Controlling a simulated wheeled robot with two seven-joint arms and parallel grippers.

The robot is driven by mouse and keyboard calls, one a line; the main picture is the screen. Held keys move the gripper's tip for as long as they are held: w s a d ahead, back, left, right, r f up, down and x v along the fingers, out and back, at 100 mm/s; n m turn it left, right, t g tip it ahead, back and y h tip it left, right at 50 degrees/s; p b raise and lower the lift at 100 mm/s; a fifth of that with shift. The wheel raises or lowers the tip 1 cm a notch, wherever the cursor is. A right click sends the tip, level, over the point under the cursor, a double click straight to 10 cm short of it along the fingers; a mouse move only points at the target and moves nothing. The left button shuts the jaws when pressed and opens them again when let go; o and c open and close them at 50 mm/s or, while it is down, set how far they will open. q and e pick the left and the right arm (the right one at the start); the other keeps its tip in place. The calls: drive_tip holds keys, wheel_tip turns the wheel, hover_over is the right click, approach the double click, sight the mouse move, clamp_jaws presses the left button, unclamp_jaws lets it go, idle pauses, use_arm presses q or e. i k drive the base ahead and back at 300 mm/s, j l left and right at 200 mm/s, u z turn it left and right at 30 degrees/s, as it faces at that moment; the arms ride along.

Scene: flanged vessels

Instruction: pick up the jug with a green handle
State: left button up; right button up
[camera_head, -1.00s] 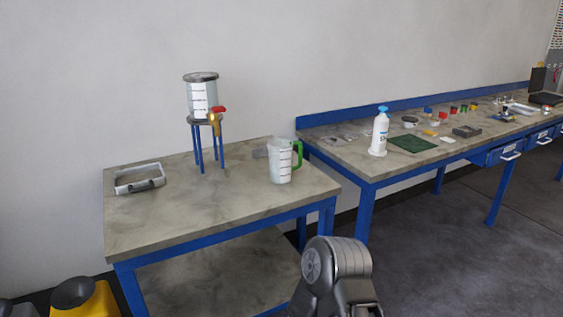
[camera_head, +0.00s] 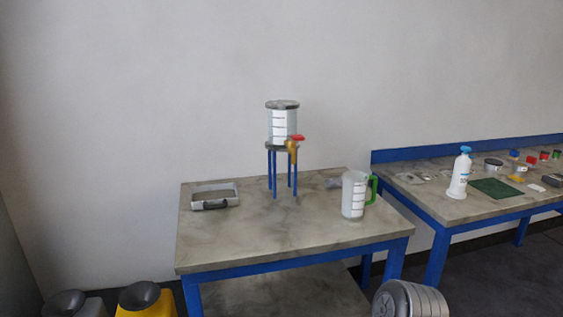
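The jug with a green handle (camera_head: 353,196) stands upright near the right end of the near table (camera_head: 240,236). It is whitish and translucent with dark marks, and its green handle (camera_head: 373,189) points right. A grey rounded link of my own arm shows at the bottom right edge, well below and apart from the jug. Neither gripper is in the picture. Nothing touches the jug.
A clear vessel with a red-handled brass tap (camera_head: 282,126) stands on a blue-legged stand left of the jug. A grey tray-like frame (camera_head: 215,206) lies at the table's left. A white bottle (camera_head: 459,175) and a green mat (camera_head: 496,189) are on the right-hand bench. Yellow container (camera_head: 146,303) on the floor.

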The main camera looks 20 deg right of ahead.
sight(354, 182)
drive_tip(key=i+l, duration=0.6)
drive_tip(key=i, duration=0.15)
